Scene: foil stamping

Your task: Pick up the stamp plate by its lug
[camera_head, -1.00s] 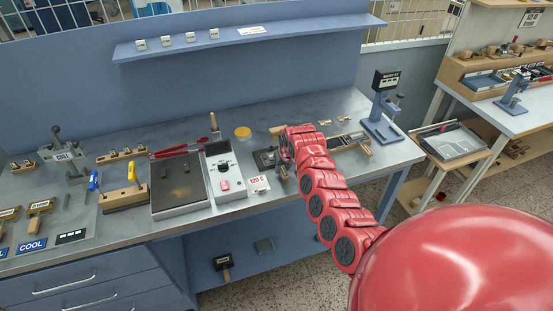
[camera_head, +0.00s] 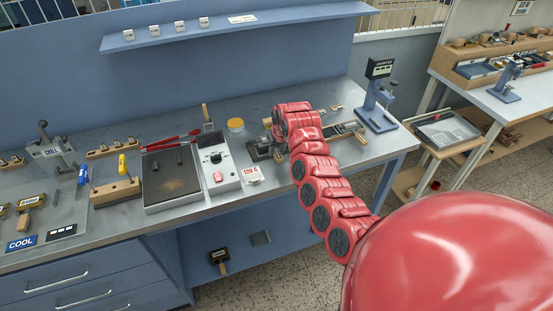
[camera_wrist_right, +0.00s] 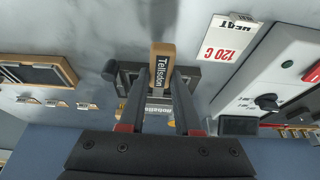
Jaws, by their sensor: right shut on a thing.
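In the head view my red right arm (camera_head: 318,185) reaches to the bench beside a small black press-like fixture (camera_head: 262,150), and hides most of the gripper and plate. My left gripper is not in view.
A white heater box (camera_head: 215,166) with a "120 C" card (camera_head: 252,176) stands left of the fixture. A blue stand (camera_head: 378,105) is at the bench's right end. A shelf (camera_head: 235,25) runs above.

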